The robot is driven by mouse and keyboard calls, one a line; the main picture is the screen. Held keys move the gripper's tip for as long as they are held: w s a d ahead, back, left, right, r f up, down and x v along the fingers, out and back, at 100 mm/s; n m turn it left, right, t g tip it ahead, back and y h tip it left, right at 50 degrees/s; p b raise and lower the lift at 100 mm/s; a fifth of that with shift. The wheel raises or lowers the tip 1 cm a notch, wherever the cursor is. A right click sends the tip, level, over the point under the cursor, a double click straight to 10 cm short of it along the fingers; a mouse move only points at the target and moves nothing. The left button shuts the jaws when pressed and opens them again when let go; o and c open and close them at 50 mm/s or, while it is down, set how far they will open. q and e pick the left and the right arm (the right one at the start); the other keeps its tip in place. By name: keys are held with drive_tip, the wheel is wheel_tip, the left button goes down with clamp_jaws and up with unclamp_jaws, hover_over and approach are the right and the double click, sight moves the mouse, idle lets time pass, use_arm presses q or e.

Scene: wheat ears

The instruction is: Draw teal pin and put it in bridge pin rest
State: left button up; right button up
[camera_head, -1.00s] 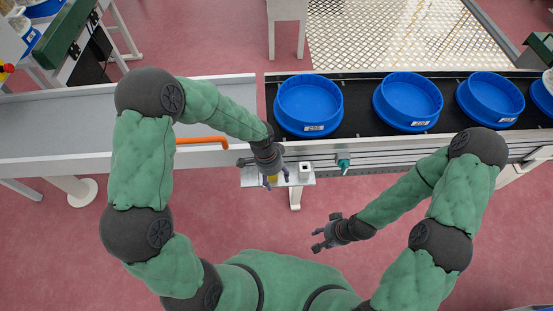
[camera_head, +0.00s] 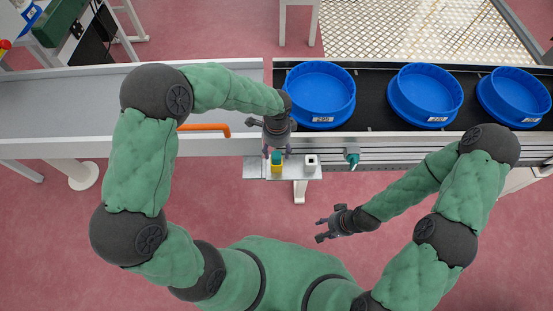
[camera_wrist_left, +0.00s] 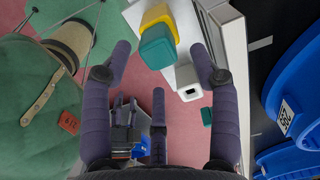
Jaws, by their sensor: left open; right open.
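A teal block (camera_head: 277,158) sits on a yellow block (camera_head: 277,170) on a small grey shelf (camera_head: 255,168) below the conveyor edge. A second teal piece, a pin-like knob (camera_head: 352,159), sticks out of the conveyor's side. A white block with a square hole (camera_head: 311,160) stands on the shelf between them; I cannot tell for sure that it is the bridge pin rest. My left gripper (camera_head: 278,153) is open above the teal block. In the left wrist view the teal block (camera_wrist_left: 158,48) shows beyond the spread fingers, apparently untouched. My right gripper (camera_head: 324,230) is open and empty over the floor.
Blue round bowls (camera_head: 319,93) with labels stand on the black conveyor belt (camera_head: 372,115). A grey trough (camera_head: 60,105) with an orange handle (camera_head: 204,128) lies left. Open floor lies in front of the shelf, around my right gripper.

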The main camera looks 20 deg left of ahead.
sight(276, 155)
use_arm(q)
wheel_tip(276, 155, down, 5)
drive_tip(key=b, duration=0.2)
drive_tip(key=shift+b, duration=0.35)
drive_tip(key=shift+s, duration=0.1)
drive_tip(key=shift+c, duration=0.3)
drive_tip(key=c, duration=1.2)
